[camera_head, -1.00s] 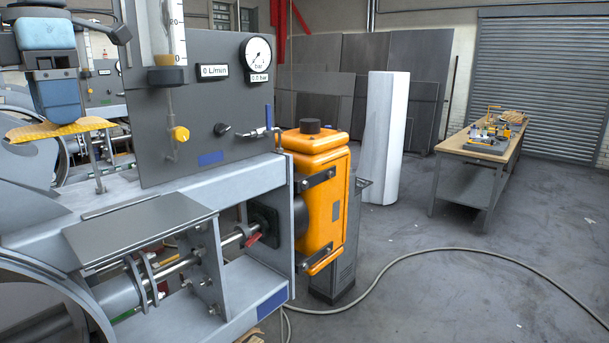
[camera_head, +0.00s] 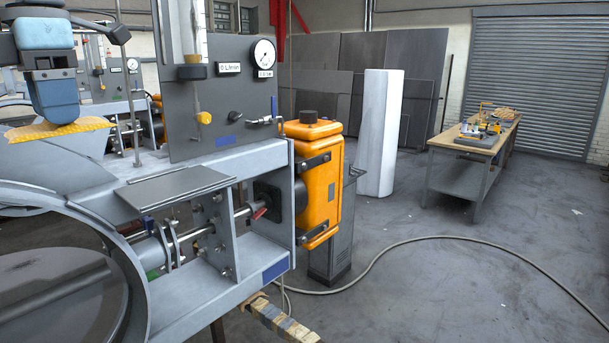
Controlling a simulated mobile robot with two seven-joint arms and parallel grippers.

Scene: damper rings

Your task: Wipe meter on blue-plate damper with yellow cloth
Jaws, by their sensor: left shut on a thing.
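The near damper carries a grey instrument panel (camera_head: 235,110) with blue labels. On the panel are a round white dial meter (camera_head: 262,53), a flow tube (camera_head: 193,30) and a "0 L/min" display (camera_head: 228,68). A small blue plate (camera_head: 275,271) sits on the damper's lower frame. My left gripper (camera_head: 57,118) is shut on the yellow cloth (camera_head: 60,129), at the left edge, left of the panel and apart from it. The fingertips are partly hidden by the cloth. My right gripper is not in view.
An orange actuator box (camera_head: 318,180) projects from the damper's right side. More dampers (camera_head: 125,90) stand behind at left. A hose (camera_head: 450,238) lies on the floor. A workbench (camera_head: 470,150) with tools and a white column (camera_head: 380,130) stand right. The floor between is open.

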